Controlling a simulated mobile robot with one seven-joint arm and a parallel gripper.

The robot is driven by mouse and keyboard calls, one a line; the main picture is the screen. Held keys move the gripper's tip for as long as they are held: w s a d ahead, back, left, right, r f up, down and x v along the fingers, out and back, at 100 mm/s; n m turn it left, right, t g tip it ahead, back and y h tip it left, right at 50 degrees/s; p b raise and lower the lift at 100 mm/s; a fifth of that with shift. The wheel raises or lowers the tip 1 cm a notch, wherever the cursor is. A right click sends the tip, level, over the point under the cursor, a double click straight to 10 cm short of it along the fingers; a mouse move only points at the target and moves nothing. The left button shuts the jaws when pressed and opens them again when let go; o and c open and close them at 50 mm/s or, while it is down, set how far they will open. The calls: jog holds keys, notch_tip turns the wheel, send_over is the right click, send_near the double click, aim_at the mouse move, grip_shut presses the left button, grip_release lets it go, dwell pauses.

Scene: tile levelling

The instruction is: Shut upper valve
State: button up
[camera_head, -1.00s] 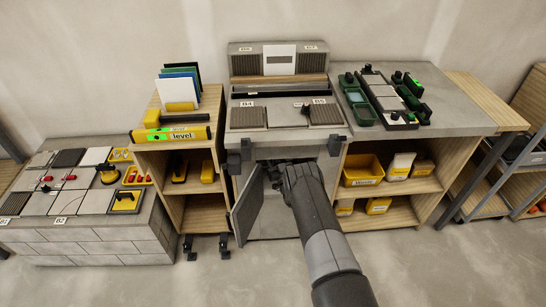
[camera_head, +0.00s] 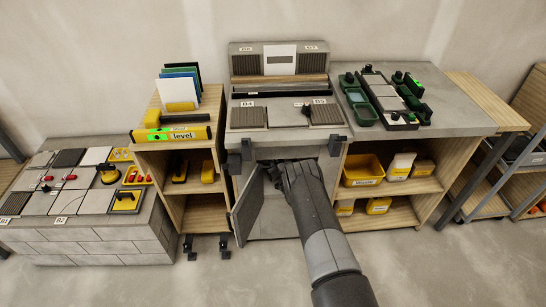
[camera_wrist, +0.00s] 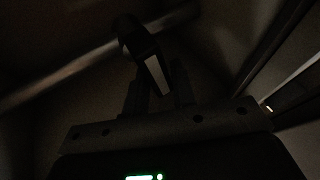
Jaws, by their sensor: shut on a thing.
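In the wrist view, a dim pipe (camera_wrist: 62,75) runs slantwise through the dark inside of a cabinet. A dark valve handle (camera_wrist: 137,42) with a paler flat face stands at the pipe's right end. My gripper (camera_wrist: 160,88) is shut on the lower end of this handle, with a finger on each side. In the head view, my arm reaches into the open cabinet in the middle, and the valve is hidden there. The picture is too dark to tell whether this is the upper valve or how far it is turned.
The cabinet's grey door (camera_head: 247,208) hangs open to the left of my arm. A wooden shelf (camera_head: 207,213) stands on the left, and shelves with yellow bins (camera_head: 362,172) on the right. The floor in front is clear.

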jog(key=o, duration=1)
jog(key=v, duration=1.1)
jog(key=shift+w, duration=0.1)
